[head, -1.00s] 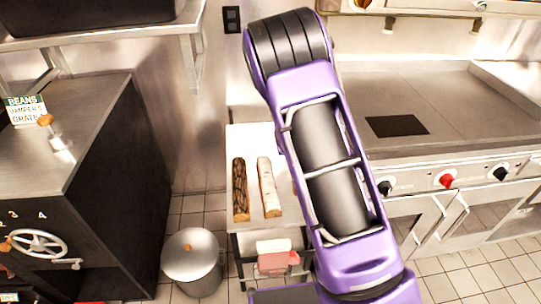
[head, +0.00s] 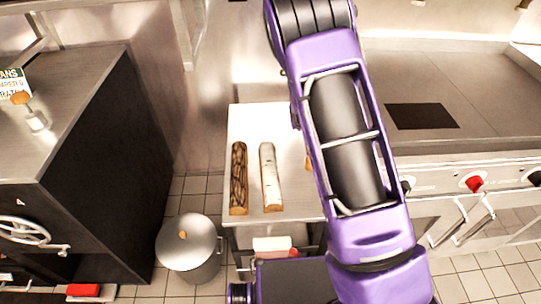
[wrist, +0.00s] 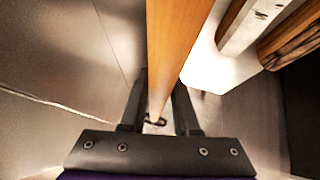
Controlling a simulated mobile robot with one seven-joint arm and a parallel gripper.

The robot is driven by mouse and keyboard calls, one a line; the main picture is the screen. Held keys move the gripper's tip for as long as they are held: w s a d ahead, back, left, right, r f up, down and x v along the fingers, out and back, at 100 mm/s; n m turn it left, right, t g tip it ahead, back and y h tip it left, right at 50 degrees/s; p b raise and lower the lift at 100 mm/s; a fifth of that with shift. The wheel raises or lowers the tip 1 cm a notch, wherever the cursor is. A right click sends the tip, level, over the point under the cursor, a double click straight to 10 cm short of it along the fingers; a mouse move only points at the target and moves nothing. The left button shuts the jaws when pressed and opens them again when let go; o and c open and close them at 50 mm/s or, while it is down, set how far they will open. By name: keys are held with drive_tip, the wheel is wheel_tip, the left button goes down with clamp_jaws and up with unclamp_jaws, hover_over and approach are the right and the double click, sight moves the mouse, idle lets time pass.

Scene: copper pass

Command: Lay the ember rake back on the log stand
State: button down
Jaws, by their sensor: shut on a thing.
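The ember rake shows in the wrist view as a long orange-brown wooden handle (wrist: 172,50). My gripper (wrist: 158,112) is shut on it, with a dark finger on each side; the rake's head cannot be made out. The log stand (head: 257,119) is a small pale-topped table in the head view, bearing a dark-barked log (head: 239,180) and a white birch log (head: 271,178) side by side. In the wrist view, the stand top (wrist: 208,70) and the logs lie right of the handle. My purple arm hides the stand's right part and my gripper in the head view.
A lidded metal pot (head: 188,245) stands on the floor left of the stand. A black oven block (head: 100,165) with a handwheel is at the far left. A steel range (head: 460,150) with knobs stands on the right. A steel wall rises behind the stand.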

drive_tip(key=b, duration=0.4)
hover_over(300, 161)
drive_tip(key=s, duration=0.3)
wheel_tip(300, 161, down, 6)
drive_tip(key=r, duration=0.1)
drive_tip(key=f, duration=0.3)
drive_tip(key=f+b, duration=0.1)
drive_tip(key=f, duration=0.3)
drive_tip(key=f+b, duration=0.1)
drive_tip(key=f, duration=0.2)
drive_tip(key=shift+w+a+f, duration=0.2)
drive_tip(key=shift+a+f, duration=0.05)
drive_tip(key=shift+a, duration=0.05)
drive_tip(key=shift+f, duration=0.25)
drive_tip(key=shift+f, duration=0.4)
drive_tip(key=c, duration=0.7)
unclamp_jaws()
drive_tip(key=shift+o, duration=0.2)
drive_tip(key=shift+r, duration=0.1)
